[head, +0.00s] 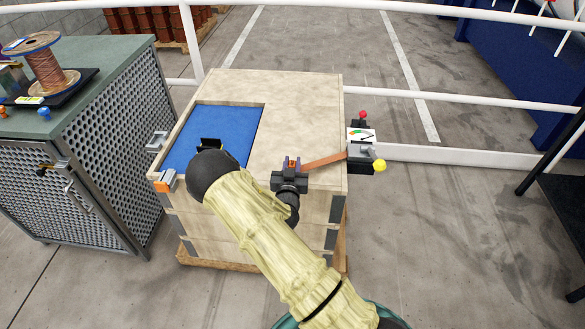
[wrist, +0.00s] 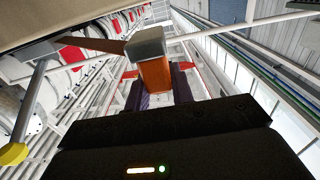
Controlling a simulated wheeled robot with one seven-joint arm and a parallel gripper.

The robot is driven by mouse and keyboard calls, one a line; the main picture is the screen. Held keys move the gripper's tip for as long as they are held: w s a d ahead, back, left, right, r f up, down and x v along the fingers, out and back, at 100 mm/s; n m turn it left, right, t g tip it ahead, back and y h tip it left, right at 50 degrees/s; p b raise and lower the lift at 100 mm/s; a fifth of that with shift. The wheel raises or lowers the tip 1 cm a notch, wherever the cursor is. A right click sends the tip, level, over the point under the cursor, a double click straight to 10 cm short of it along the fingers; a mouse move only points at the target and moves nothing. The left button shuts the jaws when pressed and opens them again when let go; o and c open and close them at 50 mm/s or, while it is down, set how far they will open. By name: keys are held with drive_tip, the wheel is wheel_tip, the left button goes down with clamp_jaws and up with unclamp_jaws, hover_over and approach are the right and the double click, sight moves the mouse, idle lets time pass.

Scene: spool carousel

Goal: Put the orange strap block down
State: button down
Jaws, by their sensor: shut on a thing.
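My gripper (head: 290,178) is shut on the orange strap block (head: 291,163), above the near part of the pale wooden crate's top (head: 300,105). In the wrist view the block (wrist: 154,76) stands between the dark fingers, with a grey piece at its end. A brown strap (head: 323,160) runs from the block to a grey buckle device (head: 361,151) on the crate's right side. The strap (wrist: 96,43) also shows in the wrist view. I cannot tell whether the block touches the crate. My arm hides part of the crate's near side.
A blue panel (head: 216,128) covers the top's left part. An orange and grey fitting (head: 167,181) sits at the near left corner. The device has a yellow knob (head: 380,166) and red knob (head: 362,114). A green-topped cabinet (head: 105,62) stands left, with a spool (head: 45,66). White rails run behind.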

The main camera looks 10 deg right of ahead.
drive_tip(key=shift+f, duration=1)
drive_tip(key=shift+f, duration=0.15)
drive_tip(key=c, duration=1.2)
unclamp_jaws()
drive_tip(key=shift+r, duration=0.2)
drive_tip(key=b+v, duration=0.1)
drive_tip(key=v, duration=1.1)
drive_tip(key=shift+b, duration=0.35)
